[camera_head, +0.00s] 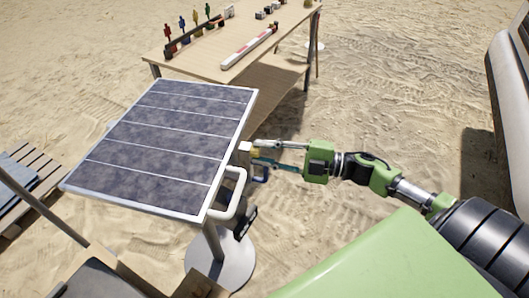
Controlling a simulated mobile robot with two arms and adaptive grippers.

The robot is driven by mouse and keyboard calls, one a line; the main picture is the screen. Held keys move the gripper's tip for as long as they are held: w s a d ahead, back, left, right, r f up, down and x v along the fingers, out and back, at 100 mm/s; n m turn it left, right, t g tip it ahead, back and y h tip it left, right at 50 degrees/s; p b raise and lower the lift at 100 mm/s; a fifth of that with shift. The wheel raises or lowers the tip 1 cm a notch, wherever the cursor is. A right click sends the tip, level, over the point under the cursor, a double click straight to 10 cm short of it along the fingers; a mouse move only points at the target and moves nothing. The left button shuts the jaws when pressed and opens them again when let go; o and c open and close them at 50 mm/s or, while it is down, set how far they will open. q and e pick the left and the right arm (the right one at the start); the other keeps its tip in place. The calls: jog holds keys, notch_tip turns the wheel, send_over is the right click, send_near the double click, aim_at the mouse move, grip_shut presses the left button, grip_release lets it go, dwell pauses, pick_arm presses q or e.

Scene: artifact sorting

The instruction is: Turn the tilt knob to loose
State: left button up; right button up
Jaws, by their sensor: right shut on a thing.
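A solar panel (165,135) with a pale frame stands tilted on a post with a round grey base (220,268). A white handle (236,190) sticks out from its right side. My right gripper (258,153) reaches in from the right to the panel's right edge. My left gripper is not in view.
A wooden table (185,62) behind the panel holds small coloured figures, a red and white bar (249,46) and small dark items. A pallet (20,185) lies at the left. A vehicle (510,70) stands at the right. Open sand lies between.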

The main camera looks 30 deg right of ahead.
jog(key=shift+n+b, duration=0.35)
jog(key=shift+n, duration=1.25)
jog(key=o, duration=1.1)
jog(key=shift+s, duration=0.1)
jog(key=shift+s+d+f, duration=0.15)
jog(key=shift+s+d, duration=0.1)
jog(key=shift+d, duration=0.1)
jog(key=v, duration=0.7)
